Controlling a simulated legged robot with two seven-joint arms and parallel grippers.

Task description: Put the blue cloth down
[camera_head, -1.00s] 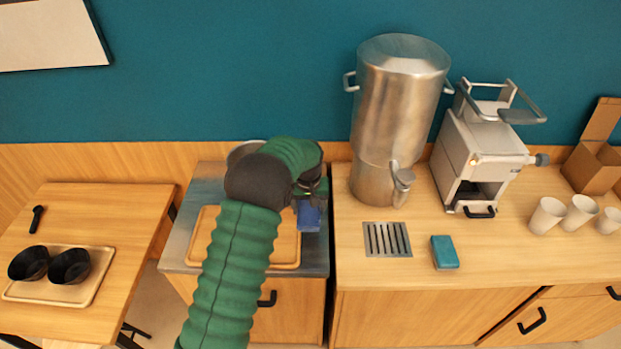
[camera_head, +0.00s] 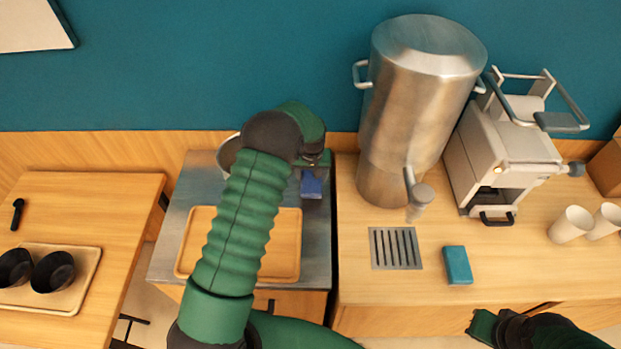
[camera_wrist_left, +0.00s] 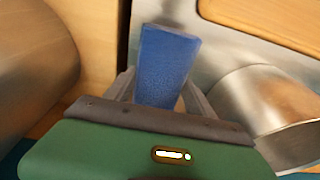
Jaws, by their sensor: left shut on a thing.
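The blue cloth (camera_head: 311,184) is a small, stiff-looking blue block above the grey metal surface (camera_head: 318,240), near its right edge and behind the wooden board's right edge. My left gripper (camera_head: 312,168) is shut on it; the arm hides part of the hold. In the left wrist view the cloth (camera_wrist_left: 166,62) sticks out between the two fingers of the left gripper (camera_wrist_left: 163,88). I cannot tell whether the cloth touches the surface. My right gripper (camera_head: 485,325) is at the lower right, partly shown, its jaws unclear.
A wooden board (camera_head: 287,262) lies on the metal surface. A round metal pot (camera_head: 228,152) stands behind my left arm. Right of it are a steel urn (camera_head: 415,110), a drain grate (camera_head: 395,248), a teal sponge (camera_head: 457,265), a machine (camera_head: 510,150) and white cups (camera_head: 570,224).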

